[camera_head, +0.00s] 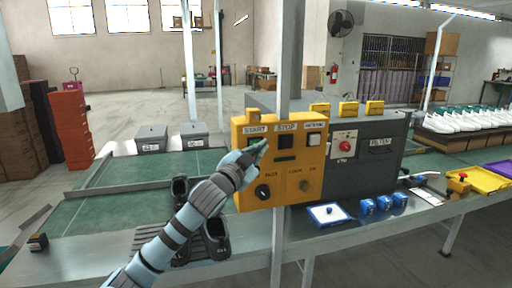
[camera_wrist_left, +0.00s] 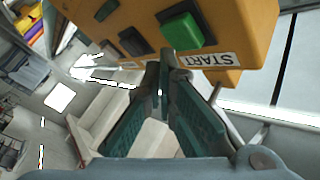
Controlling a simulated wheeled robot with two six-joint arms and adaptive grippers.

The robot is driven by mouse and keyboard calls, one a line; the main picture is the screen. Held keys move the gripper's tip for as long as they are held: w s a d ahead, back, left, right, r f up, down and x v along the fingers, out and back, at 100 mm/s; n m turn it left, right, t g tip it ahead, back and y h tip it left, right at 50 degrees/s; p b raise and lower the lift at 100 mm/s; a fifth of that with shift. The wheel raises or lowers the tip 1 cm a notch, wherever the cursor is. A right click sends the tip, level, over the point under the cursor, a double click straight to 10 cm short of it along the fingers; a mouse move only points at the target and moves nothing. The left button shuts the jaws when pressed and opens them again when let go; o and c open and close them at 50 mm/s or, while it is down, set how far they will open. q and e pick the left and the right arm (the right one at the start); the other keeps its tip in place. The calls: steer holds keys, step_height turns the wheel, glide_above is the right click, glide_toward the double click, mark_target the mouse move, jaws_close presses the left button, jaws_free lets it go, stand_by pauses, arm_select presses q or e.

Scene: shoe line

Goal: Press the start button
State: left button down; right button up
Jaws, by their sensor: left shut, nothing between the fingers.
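The yellow control box (camera_head: 283,180) stands at the conveyor, with labels START, STOP and a third one along its top. The green start button (camera_head: 253,141) sits under the START label and is partly hidden by my gripper in the head view. It shows clearly as a square green button (camera_wrist_left: 182,30) beside the START label in the left wrist view. My left gripper (camera_head: 262,148) is shut and empty, its fingertips (camera_wrist_left: 166,58) close to the button's edge. I cannot tell whether they touch it. My right gripper is in neither view.
Below the buttons are a black knob (camera_head: 263,191) and further controls. A grey machine with a red button (camera_head: 345,146) stands to the right. Dark shoes (camera_head: 215,240) lie near my left arm. A blue-edged tray (camera_head: 329,215) and blue blocks (camera_head: 368,206) sit on the front ledge.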

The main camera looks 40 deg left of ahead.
arm_select(q)
steer(key=shift+a, duration=0.1)
stand_by(0.6)
steer(key=shift+w+a+p, duration=0.15)
steer(key=shift+a+p, duration=0.1)
steer(key=shift+p, duration=0.15)
